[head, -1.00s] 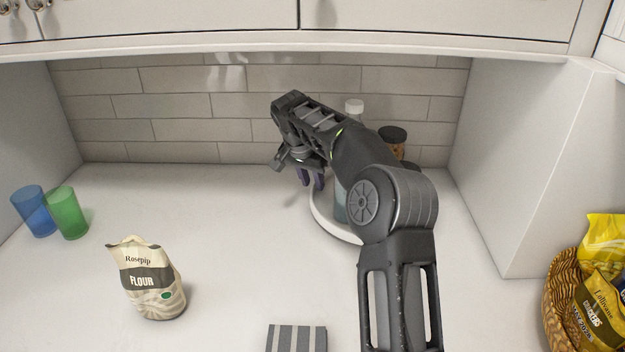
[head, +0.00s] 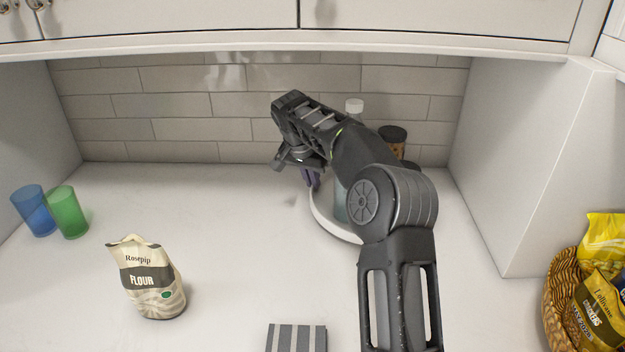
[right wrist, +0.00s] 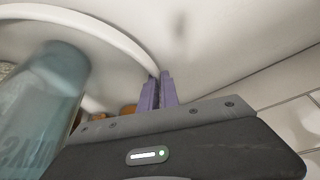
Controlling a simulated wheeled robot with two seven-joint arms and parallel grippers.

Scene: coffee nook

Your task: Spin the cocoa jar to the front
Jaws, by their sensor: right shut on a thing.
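A white turntable (head: 325,220) stands at the back of the counter, mostly hidden behind my right arm. Its raised rim shows in the right wrist view (right wrist: 105,32). My right gripper (head: 311,178) reaches down at the turntable's left edge, and its purple fingers (right wrist: 158,92) are shut on the rim. A jar with a dark lid and brown contents (head: 393,136) stands at the back right, partly hidden; I cannot tell whether it is the cocoa jar. A bluish bottle (right wrist: 45,95) with lettering stands on the turntable. My left gripper is not in view.
A white-capped container (head: 354,106) shows behind my arm. A flour bag (head: 150,280), a blue cup (head: 34,212) and a green cup (head: 67,212) stand at the left. A striped cloth (head: 296,338) lies in front. A wicker basket (head: 558,300) with packets is at right.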

